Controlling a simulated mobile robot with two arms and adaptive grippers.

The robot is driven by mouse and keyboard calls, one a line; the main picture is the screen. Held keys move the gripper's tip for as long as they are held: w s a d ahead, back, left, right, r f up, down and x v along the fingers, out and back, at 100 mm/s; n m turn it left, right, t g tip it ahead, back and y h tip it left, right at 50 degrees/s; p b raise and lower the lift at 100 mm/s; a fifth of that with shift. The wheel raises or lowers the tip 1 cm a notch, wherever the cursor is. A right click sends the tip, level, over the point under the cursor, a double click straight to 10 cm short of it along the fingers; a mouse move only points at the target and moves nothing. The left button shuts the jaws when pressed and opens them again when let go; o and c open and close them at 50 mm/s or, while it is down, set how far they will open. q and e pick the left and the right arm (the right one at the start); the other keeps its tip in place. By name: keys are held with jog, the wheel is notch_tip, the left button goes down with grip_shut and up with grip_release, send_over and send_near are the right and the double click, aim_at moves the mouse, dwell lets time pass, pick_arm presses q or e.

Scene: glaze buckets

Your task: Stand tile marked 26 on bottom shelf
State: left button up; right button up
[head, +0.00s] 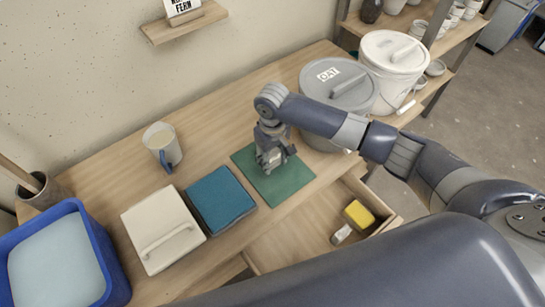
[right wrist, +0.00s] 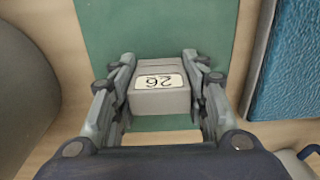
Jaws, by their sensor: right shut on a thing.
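My right gripper (head: 272,166) is over the green mat (head: 288,183) on the workbench. In the right wrist view its two fingers (right wrist: 159,82) are shut on the sides of a small grey tile (right wrist: 160,103). The tile's white label reads 26, upside down in that view. The green mat lies below the tile; I cannot tell whether they touch. A wooden wall shelf (head: 205,20) at the top of the head view bears a sign reading FERN (head: 183,8). I cannot tell whether it is the bottom shelf. My left gripper is not in view.
A blue pad (head: 220,199), a white lidded box (head: 160,228), a mug (head: 162,146) and a blue tub (head: 112,275) stand left. A grey OAT bucket (head: 315,82) and white bucket (head: 393,55) stand right. An open drawer (head: 290,242) holds a yellow sponge (head: 358,214).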

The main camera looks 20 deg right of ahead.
jog(key=o, duration=1.1)
